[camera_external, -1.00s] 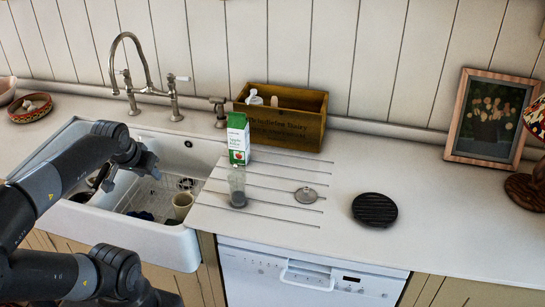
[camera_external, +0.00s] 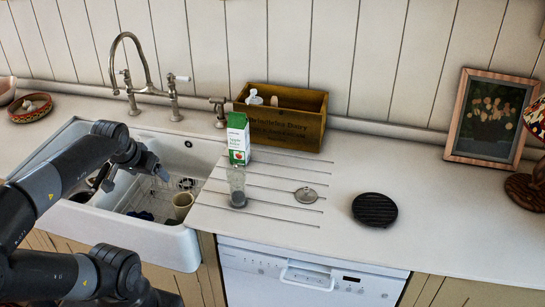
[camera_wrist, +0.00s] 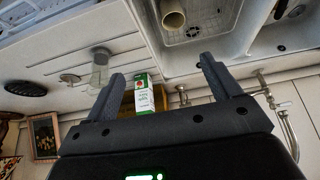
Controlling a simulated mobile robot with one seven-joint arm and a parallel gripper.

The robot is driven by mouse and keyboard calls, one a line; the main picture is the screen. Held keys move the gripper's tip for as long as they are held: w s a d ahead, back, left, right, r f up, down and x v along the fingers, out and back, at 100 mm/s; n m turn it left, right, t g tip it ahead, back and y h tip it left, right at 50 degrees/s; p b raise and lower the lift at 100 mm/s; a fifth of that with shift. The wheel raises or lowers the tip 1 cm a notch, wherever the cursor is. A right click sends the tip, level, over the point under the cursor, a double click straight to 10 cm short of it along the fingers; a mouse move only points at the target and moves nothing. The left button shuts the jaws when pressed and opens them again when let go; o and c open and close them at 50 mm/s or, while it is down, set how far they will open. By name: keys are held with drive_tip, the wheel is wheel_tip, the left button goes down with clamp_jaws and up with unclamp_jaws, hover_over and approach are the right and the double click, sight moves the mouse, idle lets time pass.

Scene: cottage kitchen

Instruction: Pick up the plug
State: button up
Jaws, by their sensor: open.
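The plug (camera_external: 306,195) looks like a small round metal disc with a raised handle. It lies flat on the grooved draining board right of the sink. In the wrist view the plug (camera_wrist: 70,77) shows small at the left, outside my fingers. My gripper (camera_external: 135,181) is above the sink, well left of the plug. In the wrist view my gripper (camera_wrist: 162,72) has its two fingers wide apart with nothing held between them.
A clear glass (camera_external: 237,188) and a green-white carton (camera_external: 238,138) stand between the sink and the plug. A wooden box (camera_external: 290,127) is behind. A black round trivet (camera_external: 374,210) lies right of the plug. A cup (camera_external: 183,204) is in the sink (camera_external: 150,231). The right-hand counter is mostly clear.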

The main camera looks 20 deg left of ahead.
drive_tip(key=shift+o, duration=0.3)
drive_tip(key=w+d+r+n+g+h, duration=0.15)
drive_tip(key=w+d+r, duration=0.25)
drive_tip(key=w+d, duration=0.5)
drive_tip(key=n+g+y, duration=0.2)
drive_tip(key=n+g, duration=0.2)
hover_over(307, 188)
wheel_tip(307, 188, down, 11)
drive_tip(key=shift+h, duration=0.25)
wheel_tip(307, 188, down, 4)
drive_tip(key=shift+d+f, duration=0.1)
drive_tip(key=shift+f, duration=3.35)
